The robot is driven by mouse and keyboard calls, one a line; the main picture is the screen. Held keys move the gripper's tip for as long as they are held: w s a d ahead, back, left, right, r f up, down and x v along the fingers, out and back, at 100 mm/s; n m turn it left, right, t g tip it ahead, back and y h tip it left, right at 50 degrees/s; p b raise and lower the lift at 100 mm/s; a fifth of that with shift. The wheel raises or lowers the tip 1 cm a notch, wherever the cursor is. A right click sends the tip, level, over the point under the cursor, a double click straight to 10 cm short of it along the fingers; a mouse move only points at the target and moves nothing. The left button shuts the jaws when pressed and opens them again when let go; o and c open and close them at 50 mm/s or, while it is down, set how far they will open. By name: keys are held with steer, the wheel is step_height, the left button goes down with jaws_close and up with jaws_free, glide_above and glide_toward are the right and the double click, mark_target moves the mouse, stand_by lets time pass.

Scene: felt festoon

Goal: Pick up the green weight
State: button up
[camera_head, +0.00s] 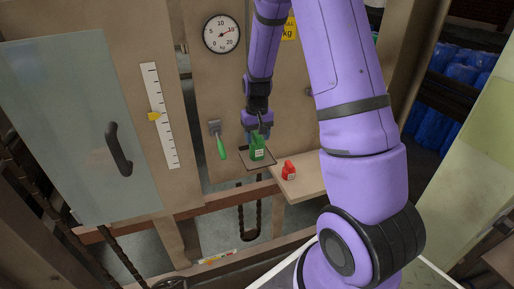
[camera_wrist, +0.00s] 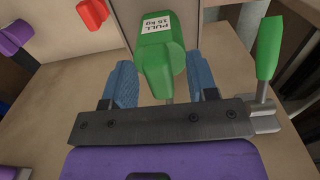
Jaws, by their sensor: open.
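The green weight (camera_head: 257,148) stands on a small dark-edged plate (camera_head: 242,165) in the head view. In the wrist view the green weight (camera_wrist: 160,55) has a white label reading "PULL 15 kg". My gripper (camera_head: 260,125) is right above and at the weight in the head view. In the wrist view my gripper (camera_wrist: 162,82) is open, with one blue-padded finger on each side of the weight's narrow near part. Whether the fingers touch it I cannot tell.
A red weight (camera_head: 289,170) sits on a wooden shelf (camera_head: 305,180) to the right. A green-handled lever (camera_head: 220,145) is close on the left; its handle shows in the wrist view (camera_wrist: 268,48). A dial (camera_head: 221,33) and a scale with a yellow pointer (camera_head: 154,116) are on the panels.

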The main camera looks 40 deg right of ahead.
jaws_close()
stand_by(1.4)
